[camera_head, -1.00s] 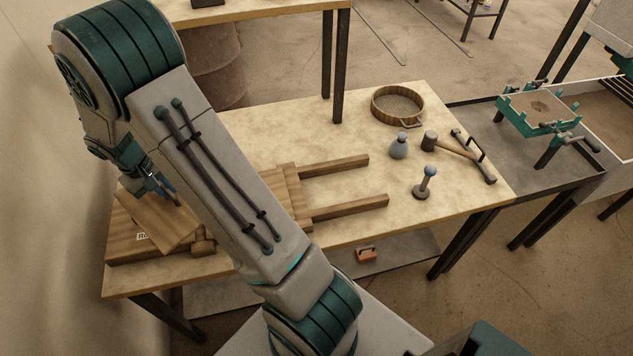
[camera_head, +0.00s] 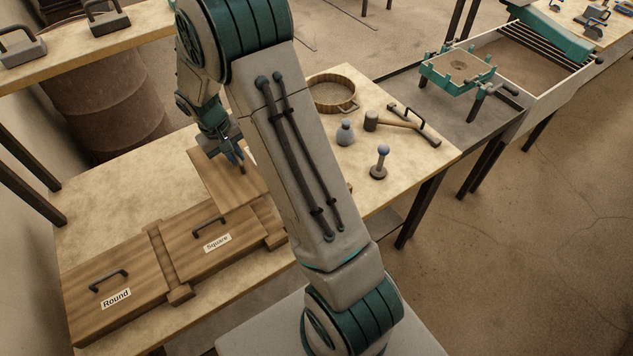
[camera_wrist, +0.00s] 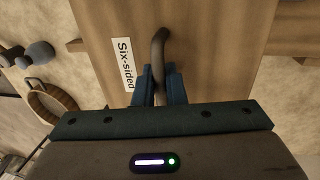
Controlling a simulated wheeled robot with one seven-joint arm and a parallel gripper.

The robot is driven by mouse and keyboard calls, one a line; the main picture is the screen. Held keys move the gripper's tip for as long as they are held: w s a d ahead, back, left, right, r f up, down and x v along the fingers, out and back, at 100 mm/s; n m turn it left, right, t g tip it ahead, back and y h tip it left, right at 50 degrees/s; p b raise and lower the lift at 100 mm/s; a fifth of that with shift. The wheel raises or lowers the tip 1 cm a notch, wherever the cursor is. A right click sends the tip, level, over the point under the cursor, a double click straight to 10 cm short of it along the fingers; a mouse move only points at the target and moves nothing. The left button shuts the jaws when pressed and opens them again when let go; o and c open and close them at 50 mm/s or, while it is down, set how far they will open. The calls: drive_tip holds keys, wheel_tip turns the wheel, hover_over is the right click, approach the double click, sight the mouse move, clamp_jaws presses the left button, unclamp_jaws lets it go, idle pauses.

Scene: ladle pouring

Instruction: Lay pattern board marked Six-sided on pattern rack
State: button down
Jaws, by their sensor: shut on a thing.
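My gripper (camera_head: 236,162) is shut on the dark handle (camera_wrist: 158,50) of the wooden pattern board marked Six-sided (camera_wrist: 205,50); the label reads clearly in the wrist view. In the head view this board (camera_head: 222,186) is at the far right end of the pattern rack, beyond the Square board and partly behind my arm. The rack's wooden rail (camera_head: 180,294) shows between boards, and rack bars (camera_wrist: 292,47) show past the held board's edges in the wrist view. I cannot tell whether the board touches the rack. The Square board (camera_head: 190,240) and Round board (camera_head: 115,290) lie on the rack.
The table (camera_head: 100,195) is bare behind the rack. A higher bench (camera_head: 60,50) stands behind at left.

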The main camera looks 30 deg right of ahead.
drive_tip(key=s+d+r+n+t+y+b, duration=0.1)
drive_tip(key=d+r+n+t+y+b, duration=0.1)
drive_tip(key=d+n+b, duration=1.95)
drive_tip(key=s+a+f+m+p, duration=0.3)
drive_tip(key=s+a+f+p, duration=0.2)
drive_tip(key=f, duration=0.6)
drive_tip(key=shift+a+p, duration=0.4)
drive_tip(key=shift+a, duration=0.7)
drive_tip(key=shift+f+m, duration=0.2)
drive_tip(key=shift+m, duration=0.05)
drive_tip(key=shift+f+b, duration=0.3)
drive_tip(key=shift+b, duration=0.2)
drive_tip(key=shift+f+b, duration=0.25)
drive_tip(key=shift+b, duration=0.05)
drive_tip(key=c, duration=1.5)
unclamp_jaws()
